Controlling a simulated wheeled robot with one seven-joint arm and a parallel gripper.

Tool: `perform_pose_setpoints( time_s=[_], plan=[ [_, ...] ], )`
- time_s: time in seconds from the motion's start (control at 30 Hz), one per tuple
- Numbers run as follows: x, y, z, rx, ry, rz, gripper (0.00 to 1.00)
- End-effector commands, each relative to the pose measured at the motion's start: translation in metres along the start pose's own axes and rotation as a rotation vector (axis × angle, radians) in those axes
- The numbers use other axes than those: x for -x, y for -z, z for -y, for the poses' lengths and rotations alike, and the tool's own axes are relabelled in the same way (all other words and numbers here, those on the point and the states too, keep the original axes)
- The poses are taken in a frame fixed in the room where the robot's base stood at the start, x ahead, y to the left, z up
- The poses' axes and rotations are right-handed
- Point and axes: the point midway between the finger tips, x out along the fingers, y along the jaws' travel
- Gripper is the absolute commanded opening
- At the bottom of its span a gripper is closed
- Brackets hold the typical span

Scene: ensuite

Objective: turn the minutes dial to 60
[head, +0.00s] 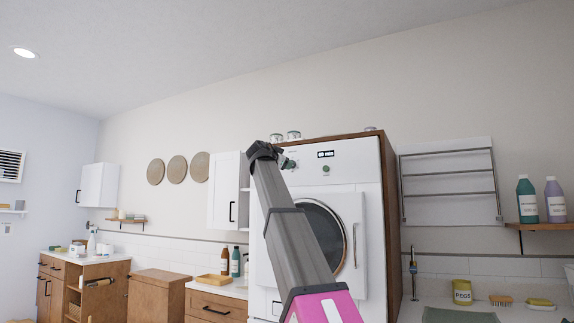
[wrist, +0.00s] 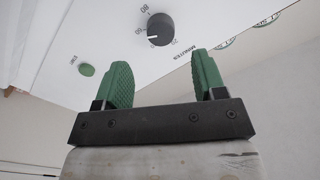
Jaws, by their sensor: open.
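The minutes dial (wrist: 160,29) is a round black knob with a white pointer line, set on a white panel (wrist: 110,35) with printed numbers and the word MINUTES. Its pointer lies toward the left side of the knob in the wrist view; the number there is too small to read surely. My gripper (wrist: 163,78) has two green fingers, spread apart and empty, just short of the dial and not touching it. In the head view, my gripper (head: 288,163) is at the upper left of the white machine's front (head: 350,168) and the dial cannot be made out.
A green button (wrist: 87,70) sits on the panel beside the dial; a green button (head: 326,169) also shows below a small display (head: 326,154). The round door (head: 322,235) is below, partly behind my arm. A white wall cabinet (head: 225,190) stands left of the machine.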

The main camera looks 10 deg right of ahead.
Motion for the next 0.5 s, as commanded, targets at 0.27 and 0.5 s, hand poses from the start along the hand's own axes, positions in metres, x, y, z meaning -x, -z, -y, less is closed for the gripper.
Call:
perform_pose_setpoints(
  time_s=[0.27, 0.5],
  plan=[
    [0.037, 0.000, 0.000, -0.001, 0.001, 0.000, 0.64],
    [0.041, 0.000, 0.000, 0.000, -0.001, 0.000, 0.64]
  ],
)
